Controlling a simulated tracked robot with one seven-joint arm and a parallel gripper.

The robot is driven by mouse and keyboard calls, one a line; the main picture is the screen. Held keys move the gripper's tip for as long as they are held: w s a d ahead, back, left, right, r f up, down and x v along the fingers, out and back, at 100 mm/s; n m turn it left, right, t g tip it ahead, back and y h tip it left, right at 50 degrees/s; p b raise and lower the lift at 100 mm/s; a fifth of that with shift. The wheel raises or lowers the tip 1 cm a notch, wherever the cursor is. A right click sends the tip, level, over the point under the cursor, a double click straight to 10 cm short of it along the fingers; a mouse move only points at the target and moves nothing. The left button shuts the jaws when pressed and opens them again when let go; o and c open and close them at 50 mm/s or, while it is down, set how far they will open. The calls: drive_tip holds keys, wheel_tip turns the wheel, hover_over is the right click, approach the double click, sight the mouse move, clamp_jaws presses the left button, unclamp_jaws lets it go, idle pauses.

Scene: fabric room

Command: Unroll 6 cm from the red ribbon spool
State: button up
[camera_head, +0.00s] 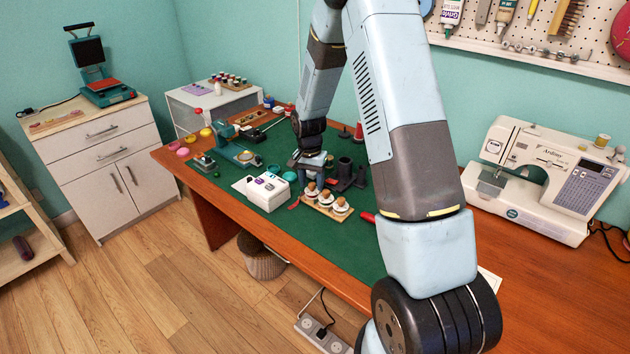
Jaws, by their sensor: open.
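My arm reaches down over the green mat (345,235) on the wooden table. My gripper (309,172) is low over the mat, above and behind a wooden rack with several white-and-brown pieces (328,206). It is open, and I see nothing held in it, though its fingertips are small and partly hidden. I cannot clearly tell which item is the red ribbon spool. A small upright red item (358,131) stands behind the gripper, and another red item (289,108) is at the far edge. No loose ribbon end is visible.
A white box with coloured tops (262,191) is left of the rack. A dark holder (345,172) is close right of my gripper. A green machine (225,132) stands at the far left. A sewing machine (545,180) is at right. The mat's front is clear.

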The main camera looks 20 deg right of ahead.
clamp_jaws()
idle(0.3)
drive_tip(key=shift+a+n, duration=0.1)
drive_tip(key=shift+n, duration=0.8)
unclamp_jaws()
drive_tip(key=shift+r, duration=0.1)
